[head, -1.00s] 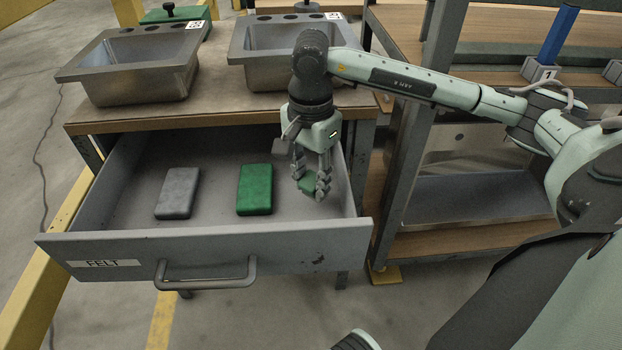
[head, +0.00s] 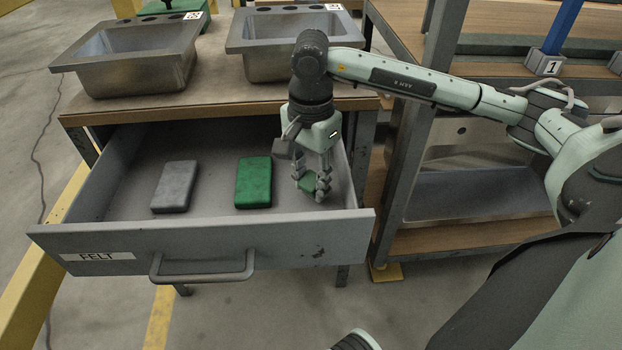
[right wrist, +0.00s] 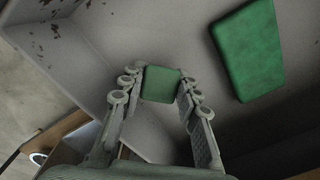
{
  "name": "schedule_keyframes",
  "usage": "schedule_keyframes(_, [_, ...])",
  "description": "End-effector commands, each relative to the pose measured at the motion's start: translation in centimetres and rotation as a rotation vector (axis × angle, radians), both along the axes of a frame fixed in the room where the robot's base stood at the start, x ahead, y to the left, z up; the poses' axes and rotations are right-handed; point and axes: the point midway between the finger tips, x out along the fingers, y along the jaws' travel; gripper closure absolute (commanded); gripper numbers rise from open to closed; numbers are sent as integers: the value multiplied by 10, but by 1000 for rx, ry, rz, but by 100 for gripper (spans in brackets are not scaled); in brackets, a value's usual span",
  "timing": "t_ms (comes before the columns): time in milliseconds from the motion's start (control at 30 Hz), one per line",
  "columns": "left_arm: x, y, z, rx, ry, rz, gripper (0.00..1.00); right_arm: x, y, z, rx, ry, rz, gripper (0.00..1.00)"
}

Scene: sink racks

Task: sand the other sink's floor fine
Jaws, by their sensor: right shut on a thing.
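My right gripper (head: 312,186) reaches down into the open drawer marked FELT (head: 300,243), at its right side. It is shut on a small green block (head: 307,183), which also shows between the fingertips in the right wrist view (right wrist: 160,84). A larger green block (head: 254,182) lies flat in the drawer left of the gripper. A grey block (head: 175,187) lies farther left. Two metal sinks stand on the bench above the drawer, a left one (head: 130,71) and a right one (head: 262,69). My left gripper is out of view.
The drawer's front wall and handle (head: 203,277) stand toward me. A metal shelf post (head: 408,160) rises right of the drawer. Another sink-like metal basin (head: 480,192) sits on the lower shelf there. A green block with a dark knob (head: 172,6) is behind the left sink.

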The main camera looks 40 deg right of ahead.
Motion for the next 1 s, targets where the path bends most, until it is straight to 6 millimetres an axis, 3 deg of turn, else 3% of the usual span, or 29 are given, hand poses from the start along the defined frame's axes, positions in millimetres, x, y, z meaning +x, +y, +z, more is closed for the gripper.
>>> schedule_keyframes(367, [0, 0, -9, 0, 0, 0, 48, 0, 0, -9, 0, 0, 0, 97])
schedule_keyframes(400, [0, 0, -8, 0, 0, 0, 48, 0, 0, -8, 0, -1, 0, 66])
schedule_keyframes(600, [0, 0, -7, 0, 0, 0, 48, 0, 0, -7, 0, 0, 0, 44])
schedule_keyframes(867, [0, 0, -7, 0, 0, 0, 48, 0, 0, -7, 0, 0, 0, 44])
schedule_keyframes(1000, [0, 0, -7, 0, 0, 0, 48, 1, 0, 3, 0, -3, 0, 44])
